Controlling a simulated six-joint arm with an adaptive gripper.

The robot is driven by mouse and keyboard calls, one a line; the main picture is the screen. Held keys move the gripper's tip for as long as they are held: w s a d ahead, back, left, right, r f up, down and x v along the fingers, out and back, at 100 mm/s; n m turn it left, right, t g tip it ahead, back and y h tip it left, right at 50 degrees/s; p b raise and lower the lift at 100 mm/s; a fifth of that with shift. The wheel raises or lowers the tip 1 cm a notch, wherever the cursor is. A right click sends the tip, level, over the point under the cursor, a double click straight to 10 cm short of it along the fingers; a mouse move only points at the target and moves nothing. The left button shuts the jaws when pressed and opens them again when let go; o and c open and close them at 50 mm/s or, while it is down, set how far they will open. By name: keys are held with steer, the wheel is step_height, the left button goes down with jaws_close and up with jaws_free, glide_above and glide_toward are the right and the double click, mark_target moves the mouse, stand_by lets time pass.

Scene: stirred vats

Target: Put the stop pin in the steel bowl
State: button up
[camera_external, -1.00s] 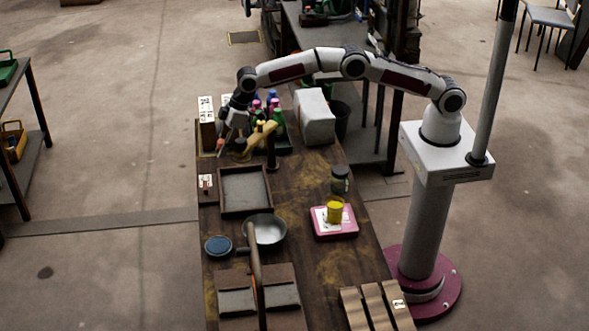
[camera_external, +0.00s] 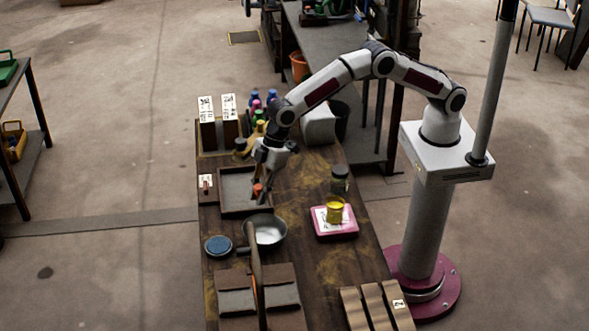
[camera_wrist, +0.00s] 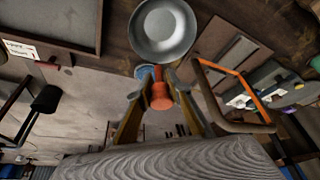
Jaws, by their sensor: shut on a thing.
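My gripper (camera_external: 262,188) is shut on the stop pin (camera_external: 257,190), a small orange-red piece. In the wrist view the stop pin (camera_wrist: 160,95) sits between the two fingertips, its flared end toward the camera. The steel bowl (camera_external: 267,228) is a round grey metal bowl on the bench. It also shows in the wrist view (camera_wrist: 163,30), beyond the fingertips, and looks empty. My gripper is above the near right part of the grey tray, a little behind the bowl in the outside view, with the pin held clear of the bowl.
The grey tray (camera_external: 223,207) lies just behind the bowl. A blue round lid (camera_external: 218,245) is left of it, and an upright post (camera_external: 257,275) stands in front. A pink scale (camera_external: 332,231) with a yellow can (camera_external: 334,210) and a dark jar (camera_external: 339,178) are to the right.

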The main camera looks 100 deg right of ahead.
steer(key=shift+s+a+f, duration=0.1)
steer(key=shift+s+a, duration=0.45)
steer(key=shift+a, duration=0.2)
steer(key=shift+f, duration=0.15)
glide_above(265, 240)
steer(key=shift+d+f, duration=0.1)
steer(key=shift+f, duration=5.25)
steer(key=o, duration=1)
